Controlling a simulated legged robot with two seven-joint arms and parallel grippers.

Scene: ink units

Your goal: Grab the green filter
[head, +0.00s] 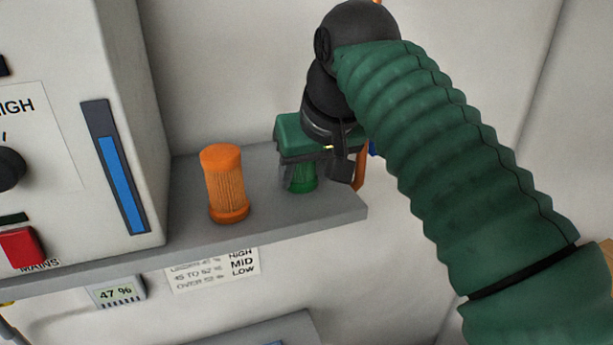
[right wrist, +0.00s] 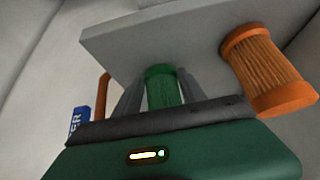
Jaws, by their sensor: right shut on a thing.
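The green filter (head: 303,178) stands upright near the right end of the grey shelf (head: 270,228). It also shows in the right wrist view (right wrist: 161,88), between the two grey fingers of my right gripper (right wrist: 160,92). My right gripper (head: 303,172) comes down on it from above and is shut on it. The gripper's body hides the filter's upper part in the head view. My left gripper is in neither view.
An orange filter (head: 225,184) stands upright on the shelf to the left of the green one. A white control box (head: 75,130) with a blue gauge and a red button is at the left. A small display (head: 117,293) reading 47 % is below the shelf.

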